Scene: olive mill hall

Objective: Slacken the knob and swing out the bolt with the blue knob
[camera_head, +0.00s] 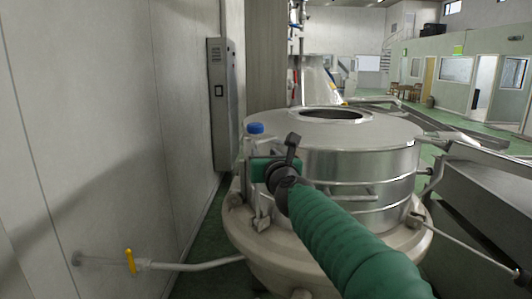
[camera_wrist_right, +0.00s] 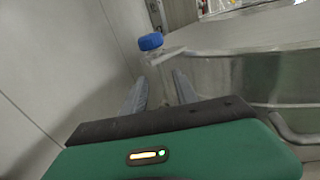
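The blue knob (camera_head: 255,128) sits on top of an upright swing bolt at the left rim of a round steel vessel (camera_head: 350,165). In the right wrist view the blue knob (camera_wrist_right: 151,42) is beyond the fingertips, with the pale bolt (camera_wrist_right: 159,66) below it. My right gripper (camera_head: 257,165) is just below the knob in the head view, its fingers mostly hidden. In the wrist view my right gripper (camera_wrist_right: 158,80) has its two grey fingers apart, with the bolt showing in the gap. I cannot tell whether they touch it. My left gripper is out of view.
A pale wall (camera_head: 110,130) with a grey electrical cabinet (camera_head: 222,105) stands close on the left. A pipe with a yellow-handled valve (camera_head: 130,262) runs low toward the vessel. A steel trough (camera_head: 485,190) stands at the right. The vessel lid has a round opening (camera_head: 333,115).

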